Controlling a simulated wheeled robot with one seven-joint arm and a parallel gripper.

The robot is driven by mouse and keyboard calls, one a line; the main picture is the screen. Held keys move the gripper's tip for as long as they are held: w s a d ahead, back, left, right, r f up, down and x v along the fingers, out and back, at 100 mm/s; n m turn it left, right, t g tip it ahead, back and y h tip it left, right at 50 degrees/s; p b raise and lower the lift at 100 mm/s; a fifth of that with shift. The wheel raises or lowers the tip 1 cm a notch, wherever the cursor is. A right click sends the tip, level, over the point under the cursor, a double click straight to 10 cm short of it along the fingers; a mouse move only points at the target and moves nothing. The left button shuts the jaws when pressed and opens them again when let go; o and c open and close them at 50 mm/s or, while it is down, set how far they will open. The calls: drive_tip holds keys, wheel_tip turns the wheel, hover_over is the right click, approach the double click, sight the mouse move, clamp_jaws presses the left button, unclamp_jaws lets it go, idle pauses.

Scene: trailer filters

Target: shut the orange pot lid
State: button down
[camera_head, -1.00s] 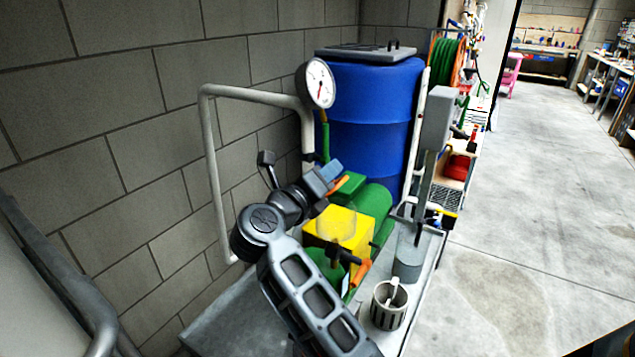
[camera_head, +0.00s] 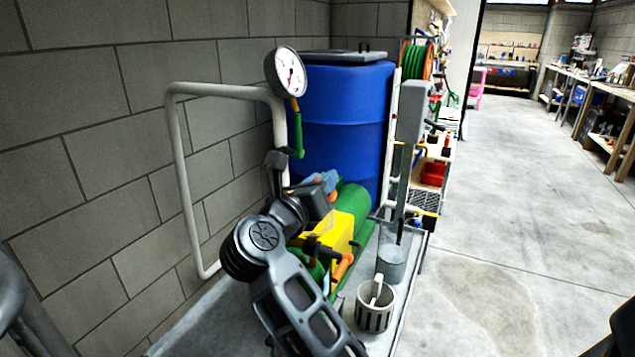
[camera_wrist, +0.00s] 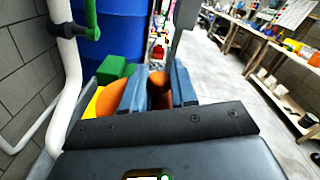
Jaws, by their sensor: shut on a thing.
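In the wrist view, the two blue fingers of my gripper (camera_wrist: 158,76) stand on either side of an orange-brown piece (camera_wrist: 158,90), which I take to be part of the orange pot lid. More orange (camera_wrist: 116,100) shows left of the left finger. The gripper is shut on this piece. Most of the lid and pot is hidden by the fingers and wrist, so I cannot tell the lid's angle. In the head view, my gripper (camera_head: 325,182) is above the yellow block and green tank, in front of the blue barrel.
A blue barrel (camera_head: 345,110) stands behind. A pressure gauge (camera_head: 290,72) on a green stem and a white pipe (camera_head: 180,150) rise at the left. A yellow block (camera_head: 340,229), green tank (camera_head: 352,200) and striped mug (camera_head: 374,312) are close by. Open floor (camera_head: 500,220) lies right.

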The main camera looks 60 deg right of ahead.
drive_tip(key=shift+s+f, duration=0.2)
drive_tip(key=shift+f, duration=0.5)
drive_tip(key=c, duration=1)
unclamp_jaws()
drive_tip(key=a, duration=0.8)
drive_tip(key=shift+s+r+b, duration=0.15)
drive_tip(key=shift+r+b, duration=0.2)
drive_tip(key=shift+r, duration=0.1)
